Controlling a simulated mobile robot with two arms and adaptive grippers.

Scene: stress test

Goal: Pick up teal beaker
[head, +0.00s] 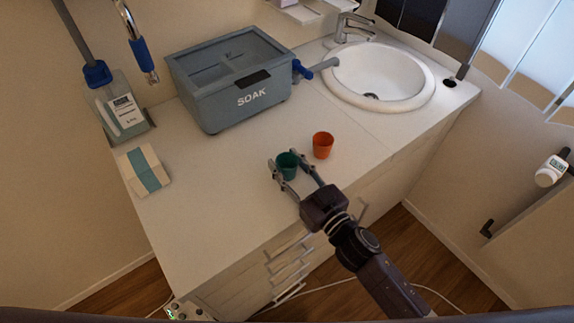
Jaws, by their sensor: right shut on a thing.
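The teal beaker (287,166) is a small dark green-teal cup near the front edge of the white counter. My right gripper (286,164) comes in from the lower right and is shut on the teal beaker, with a finger on each side of it. The beaker looks upright; whether its base touches the counter cannot be told. My left gripper is not in view.
An orange beaker (322,145) stands just right of the teal one, close to a finger. A grey SOAK bin (215,122) and a white sink (418,78) are behind. A box (143,171) lies at left. The counter (215,205) is clear at front left.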

